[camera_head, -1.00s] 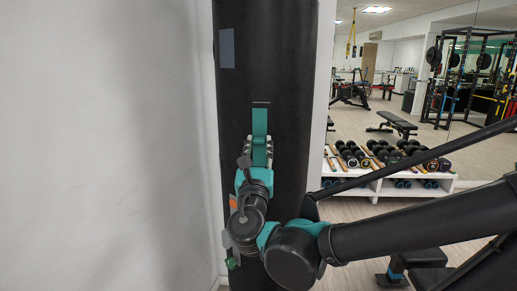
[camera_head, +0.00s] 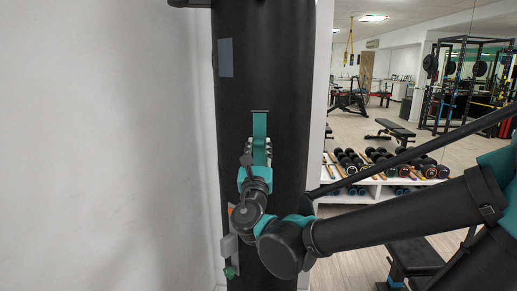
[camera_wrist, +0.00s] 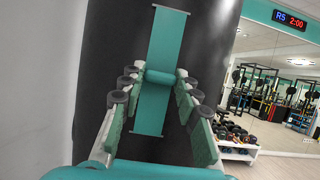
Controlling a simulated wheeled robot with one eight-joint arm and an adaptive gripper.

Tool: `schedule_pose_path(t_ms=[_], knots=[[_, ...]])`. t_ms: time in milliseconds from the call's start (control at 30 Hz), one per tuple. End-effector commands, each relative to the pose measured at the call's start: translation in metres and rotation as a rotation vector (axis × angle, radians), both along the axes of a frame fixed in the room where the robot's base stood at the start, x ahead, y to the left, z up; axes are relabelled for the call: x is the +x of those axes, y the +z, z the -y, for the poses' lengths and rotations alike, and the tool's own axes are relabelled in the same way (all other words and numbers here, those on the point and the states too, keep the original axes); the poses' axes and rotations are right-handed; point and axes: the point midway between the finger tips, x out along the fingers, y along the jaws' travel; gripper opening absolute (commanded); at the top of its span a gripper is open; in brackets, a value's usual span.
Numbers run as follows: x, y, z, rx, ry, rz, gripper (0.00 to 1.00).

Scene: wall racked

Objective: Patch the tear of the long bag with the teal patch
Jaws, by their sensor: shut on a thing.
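The long bag (camera_head: 285,60) is black and hangs upright beside the pale wall. The teal patch (camera_head: 260,125) is a tall strip in front of the bag's face, with a thin dark line at its upper end. My gripper (camera_head: 258,146) is shut on the teal patch. The wrist view shows the patch (camera_wrist: 167,35) upright between my fingers (camera_wrist: 160,78), with a teal crosspiece at its middle. It lies close to the bag, but I cannot tell whether it touches. I see no tear; the patch and my arm cover part of the bag.
A grey-blue rectangle (camera_head: 226,57) is on the bag's upper left. A grey piece and a green piece (camera_head: 230,271) show low at the bag's left edge. A white dumbbell rack (camera_head: 375,188) stands at the right, with open floor and benches behind it.

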Motion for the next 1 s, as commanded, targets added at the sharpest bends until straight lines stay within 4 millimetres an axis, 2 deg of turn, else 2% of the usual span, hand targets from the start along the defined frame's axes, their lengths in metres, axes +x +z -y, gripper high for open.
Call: schedule_pose_path(t_ms=[800,833,1000], knots=[[0.0029,0.0001,-0.0001,0.000,0.000,0.000,0.12],[0.0029,0.0001,-0.0001,0.000,0.000,0.000,0.33],[0.0029,0.0001,-0.0001,0.000,0.000,0.000,0.54]])
